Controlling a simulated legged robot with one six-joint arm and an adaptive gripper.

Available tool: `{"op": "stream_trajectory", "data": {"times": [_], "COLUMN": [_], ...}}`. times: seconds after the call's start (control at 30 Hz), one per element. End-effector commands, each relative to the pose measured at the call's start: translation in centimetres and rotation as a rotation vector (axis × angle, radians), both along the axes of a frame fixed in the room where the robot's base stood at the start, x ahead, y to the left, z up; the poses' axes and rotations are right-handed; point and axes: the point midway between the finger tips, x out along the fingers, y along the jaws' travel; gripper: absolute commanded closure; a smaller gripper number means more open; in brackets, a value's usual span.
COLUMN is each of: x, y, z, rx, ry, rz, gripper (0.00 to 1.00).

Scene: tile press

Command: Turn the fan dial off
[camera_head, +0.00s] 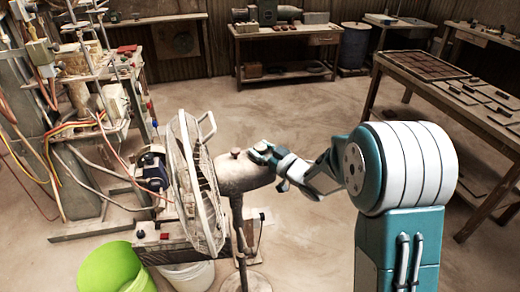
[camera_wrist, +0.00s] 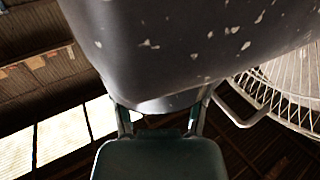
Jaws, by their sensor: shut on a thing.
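The fan (camera_head: 205,190) stands left of centre in the head view, with a pale wire cage facing left and a grey motor housing behind it. A small brown knob (camera_head: 235,152) stands on top of the housing. My gripper (camera_head: 262,152) reaches in from the right and is shut at the housing's upper rear end. In the wrist view the speckled grey housing (camera_wrist: 190,45) fills the top, and its pale rounded end lies between my two fingers (camera_wrist: 161,118). The fan cage (camera_wrist: 285,90) shows at the right. I cannot make out a separate dial at the grip.
A green bucket (camera_head: 108,268) and a white bucket (camera_head: 188,275) stand below the fan. Machinery with hoses (camera_head: 85,110) is at the left. A workbench (camera_head: 430,90) with trays is at the right. The floor behind the fan is clear.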

Motion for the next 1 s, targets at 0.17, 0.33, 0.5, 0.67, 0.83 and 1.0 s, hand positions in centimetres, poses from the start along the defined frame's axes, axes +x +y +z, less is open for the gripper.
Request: {"op": "stream_trajectory", "data": {"times": [0.17,0.33,0.5,0.67,0.83,1.0], "x": [-0.1,-0.1,-0.1,0.0,-0.1,-1.1], "y": [0.0,0.0,0.0,0.0,-0.1,-1.3], "z": [0.0,0.0,0.0,0.0,0.0,0.0], "rx": [0.000,0.000,0.000,0.000,0.000,-0.001], "ry": [0.002,0.002,0.002,0.002,0.002,0.002], "rz": [0.012,0.011,0.010,0.009,0.009,0.005], "gripper": [0.93,0.93,0.09,0.09,0.09,0.09]}}
